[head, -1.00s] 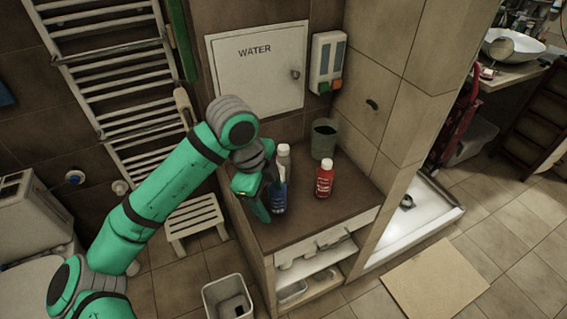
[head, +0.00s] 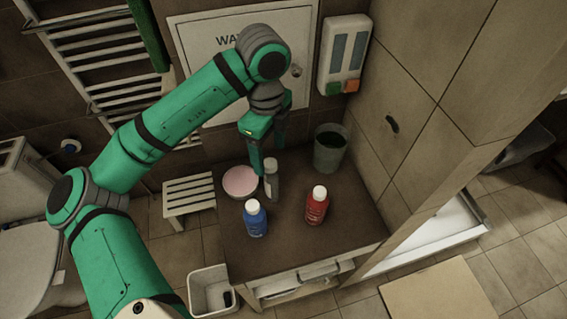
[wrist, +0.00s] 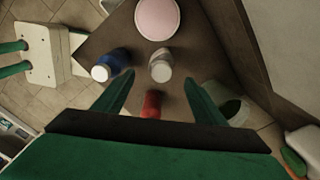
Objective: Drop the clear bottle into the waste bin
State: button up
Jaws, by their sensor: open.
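The clear bottle (head: 271,182), greyish with a pale cap, stands upright on the brown counter. In the wrist view the clear bottle (wrist: 161,68) lies between the fingertips in the picture, with a gap on each side. My gripper (head: 268,158) is open, fingers pointing down, at the clear bottle's top; the head view does not settle whether they touch. The wrist view shows both fingers of my gripper (wrist: 159,76) apart. A white square waste bin (head: 198,292) stands on the floor at the counter's front left, with something dark inside.
A blue bottle (head: 256,222) and a red bottle (head: 316,207) stand nearby on the counter (head: 285,250). A pink round dish (head: 240,181) lies left of the clear bottle. A grey-green cup (head: 330,155) stands behind, near the wall. A white stool (head: 188,192) is left of the counter.

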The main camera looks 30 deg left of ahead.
aim_at(271, 162)
jog(key=shift+w+f, duration=0.6)
jog(key=shift+f, duration=0.25)
jog(key=f, duration=0.3)
jog(key=shift+s+a+f, duration=0.1)
jog(key=shift+s+f, duration=0.05)
jog(key=shift+s, duration=0.2)
jog(key=shift+s+f, duration=0.15)
jog(key=shift+f, duration=2.7)
jog(key=c, duration=1.2)
jog(key=shift+c, duration=0.2)
